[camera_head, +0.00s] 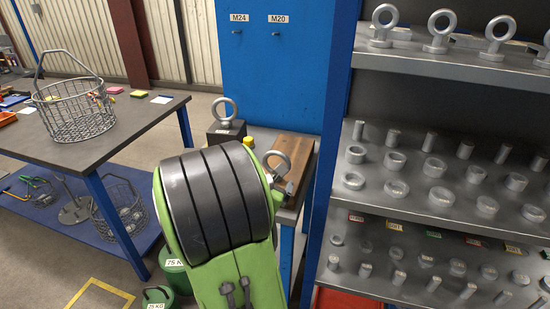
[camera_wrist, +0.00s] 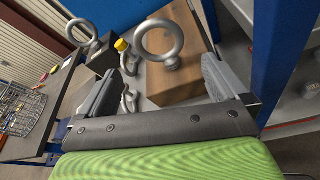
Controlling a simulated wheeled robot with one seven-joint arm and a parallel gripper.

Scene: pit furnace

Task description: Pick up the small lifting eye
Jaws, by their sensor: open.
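Two grey lifting eyes stand upright on the bench by the blue board. One lifting eye (camera_wrist: 179,42) is on a brown wooden block (camera_wrist: 185,82); its ring also shows in the head view (camera_head: 286,160). The other lifting eye (camera_wrist: 94,31) is on a dark block, and it also shows in the head view (camera_head: 232,112). I cannot tell for certain which is the small one. My gripper (camera_wrist: 161,68) is open and empty. In the wrist view its fingers lie left and right of the wooden block's eye, which appears beyond the fingertips. My arm hides most of the gripper in the head view.
Grey shackles (camera_wrist: 129,102) and a yellow-topped item (camera_wrist: 121,45) lie left of the wooden block. A blue upright (camera_head: 331,130) and steel shelves (camera_head: 440,62) full of hardware stand close on the right. A table with a wire basket (camera_head: 75,112) is at left.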

